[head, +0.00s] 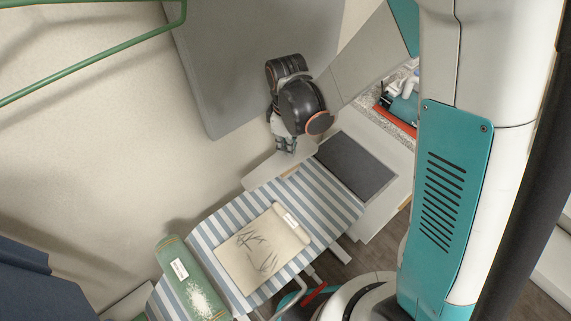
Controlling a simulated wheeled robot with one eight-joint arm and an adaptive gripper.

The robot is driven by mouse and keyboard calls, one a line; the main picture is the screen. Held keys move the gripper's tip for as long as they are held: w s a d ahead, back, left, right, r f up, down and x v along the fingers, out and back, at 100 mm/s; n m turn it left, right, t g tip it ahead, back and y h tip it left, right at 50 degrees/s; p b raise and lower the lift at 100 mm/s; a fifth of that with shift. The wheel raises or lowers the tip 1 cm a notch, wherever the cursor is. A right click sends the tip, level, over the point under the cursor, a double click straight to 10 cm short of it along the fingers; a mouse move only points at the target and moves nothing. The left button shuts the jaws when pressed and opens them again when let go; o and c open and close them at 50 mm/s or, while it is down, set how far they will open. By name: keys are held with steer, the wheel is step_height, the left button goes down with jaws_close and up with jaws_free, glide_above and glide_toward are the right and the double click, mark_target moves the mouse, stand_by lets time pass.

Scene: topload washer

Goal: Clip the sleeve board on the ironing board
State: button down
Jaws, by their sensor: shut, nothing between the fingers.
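The ironing board (232,212) has a blue-and-white striped cover and runs from the lower left to the middle of the head view. A pale, flat piece (262,174) lies at its far end, close below my gripper; it may be the sleeve board, but I cannot tell for sure. Whether this piece touches the ironing board or is clipped to it is hidden. My gripper (286,147) points down just above this piece, shut and empty. I cannot tell whether the fingertips touch it.
A beige item with a dark plant print (262,250) lies on the striped cover. A green item with a white patch (190,280) lies across the near left end. A dark grey pad (355,166) sits right of the far end. A grey panel (235,60) stands behind my gripper.

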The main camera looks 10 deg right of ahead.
steer(key=shift+f+b, duration=0.9)
steer(key=shift+f, duration=0.1)
stand_by(0.4)
steer(key=shift+r, duration=0.15)
stand_by(0.4)
steer(key=shift+r+p, duration=2.4)
steer(key=shift+r, duration=1.05)
